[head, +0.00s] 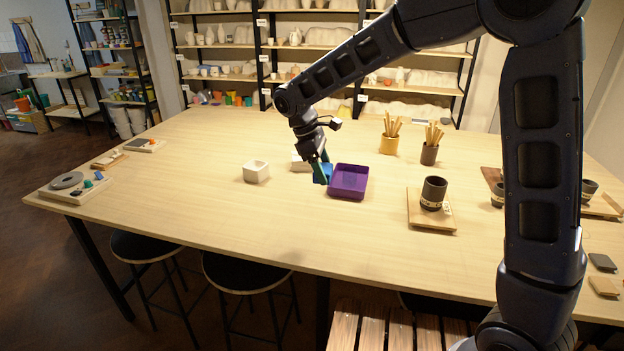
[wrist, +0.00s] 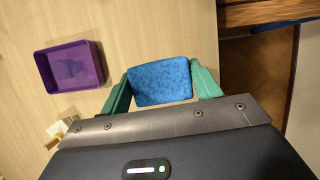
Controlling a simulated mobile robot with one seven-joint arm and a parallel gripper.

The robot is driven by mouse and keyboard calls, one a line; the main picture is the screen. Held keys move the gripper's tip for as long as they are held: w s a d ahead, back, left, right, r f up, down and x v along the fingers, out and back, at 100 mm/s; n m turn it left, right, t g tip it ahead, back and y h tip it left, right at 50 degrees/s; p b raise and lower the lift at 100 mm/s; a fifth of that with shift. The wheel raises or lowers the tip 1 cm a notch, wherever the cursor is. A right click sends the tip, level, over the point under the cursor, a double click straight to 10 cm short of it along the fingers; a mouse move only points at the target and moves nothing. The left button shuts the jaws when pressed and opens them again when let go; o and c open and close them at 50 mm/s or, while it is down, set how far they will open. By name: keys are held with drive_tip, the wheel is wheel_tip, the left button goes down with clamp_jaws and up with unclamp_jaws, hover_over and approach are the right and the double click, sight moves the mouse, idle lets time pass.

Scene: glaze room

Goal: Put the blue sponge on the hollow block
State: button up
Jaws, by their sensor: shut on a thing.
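My gripper (head: 321,172) is shut on the blue sponge (head: 323,175), just left of the purple tray in the head view. In the wrist view the sponge (wrist: 160,82) sits between the two teal fingers of my gripper (wrist: 161,88). A white block with an open top, which looks like the hollow block (head: 256,172), stands on the table to the left of my gripper, apart from it. Another white object (head: 299,163) stands behind my gripper and is partly hidden by it. How high the sponge is above the table is hard to tell.
The purple tray (head: 348,194) is close to the right of the sponge; it also shows in the wrist view (wrist: 45,72). Pots of sticks (head: 389,144) stand behind. A dark cup (head: 434,192) stands on a board at right. The table's (head: 190,190) left middle is clear.

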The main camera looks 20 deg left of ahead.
drive_tip(key=w+a+r+n+t+y, duration=0.1)
drive_tip(key=w+a+r+n, duration=0.1)
drive_tip(key=w+a+n, duration=0.35)
drive_tip(key=w+a+r+n+t, duration=0.25)
drive_tip(key=w+a, duration=0.35)
drive_tip(key=a, duration=0.5)
drive_tip(key=r+n+y, duration=0.2)
drive_tip(key=n+y, duration=0.1)
drive_tip(key=n, duration=0.6)
hover_over(261, 167)
drive_tip(key=s, duration=0.2)
drive_tip(key=shift+t, duration=0.45)
drive_tip(key=f, duration=2)
drive_tip(key=shift+w, duration=0.2)
drive_tip(key=shift+f, duration=0.1)
drive_tip(key=o, duration=1)
drive_tip(key=v, duration=1.2)
drive_tip(key=shift+d, duration=0.15)
